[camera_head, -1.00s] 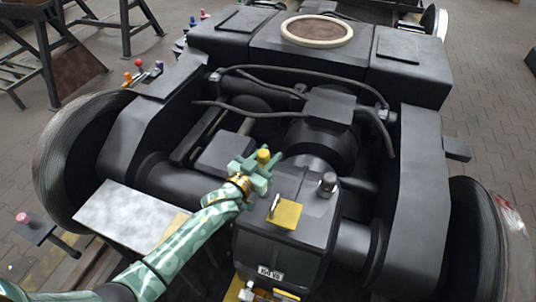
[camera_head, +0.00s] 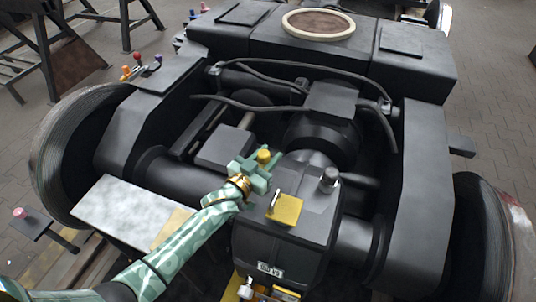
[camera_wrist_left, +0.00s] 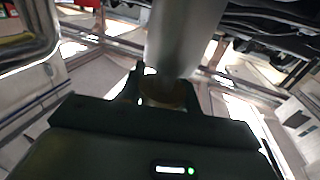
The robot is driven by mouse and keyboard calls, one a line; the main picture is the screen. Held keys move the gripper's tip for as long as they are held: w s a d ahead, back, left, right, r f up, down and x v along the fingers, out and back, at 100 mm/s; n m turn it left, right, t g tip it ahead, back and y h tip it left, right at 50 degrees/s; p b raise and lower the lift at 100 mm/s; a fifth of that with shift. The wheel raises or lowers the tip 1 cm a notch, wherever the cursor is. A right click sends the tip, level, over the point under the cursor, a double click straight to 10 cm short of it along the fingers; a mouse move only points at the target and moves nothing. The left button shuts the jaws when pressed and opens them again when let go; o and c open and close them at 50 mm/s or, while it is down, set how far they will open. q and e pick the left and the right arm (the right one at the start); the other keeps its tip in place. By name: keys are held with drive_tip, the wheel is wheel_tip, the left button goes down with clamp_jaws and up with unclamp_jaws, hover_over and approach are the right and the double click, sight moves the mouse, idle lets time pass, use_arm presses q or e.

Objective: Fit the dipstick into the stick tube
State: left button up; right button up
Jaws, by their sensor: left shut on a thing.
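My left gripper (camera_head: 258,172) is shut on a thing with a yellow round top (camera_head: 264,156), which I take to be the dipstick. It is above the left edge of the dark gearbox (camera_head: 290,235). In the left wrist view, a brownish part (camera_wrist_left: 165,93) of the held thing shows between the fingers, with a wide grey cylinder beyond it. The shaft of the dipstick is hidden by the gripper. I cannot make out the stick tube's mouth, nor whether the stick is in it. My right gripper is not in view.
On the gearbox top are a yellow plate (camera_head: 285,210) with a small upright pin and a dark round cap (camera_head: 329,179). Black hoses (camera_head: 255,104) arch behind. Large wheels (camera_head: 75,150) flank the bogie frame. A pale flat plate (camera_head: 125,213) lies beneath my left arm.

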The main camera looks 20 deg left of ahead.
use_arm(q)
drive_tip(key=shift+f, duration=0.5)
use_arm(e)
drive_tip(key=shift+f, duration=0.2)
use_arm(q)
drive_tip(key=shift+f+b, duration=0.3)
drive_tip(key=shift+b, duration=0.15)
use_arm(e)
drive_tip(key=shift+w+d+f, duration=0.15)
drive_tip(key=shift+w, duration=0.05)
use_arm(q)
drive_tip(key=shift+f, duration=0.35)
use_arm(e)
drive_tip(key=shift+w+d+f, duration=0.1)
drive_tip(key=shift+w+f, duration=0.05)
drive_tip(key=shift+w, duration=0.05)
use_arm(q)
drive_tip(key=o, duration=1.2)
drive_tip(key=shift+c, duration=0.2)
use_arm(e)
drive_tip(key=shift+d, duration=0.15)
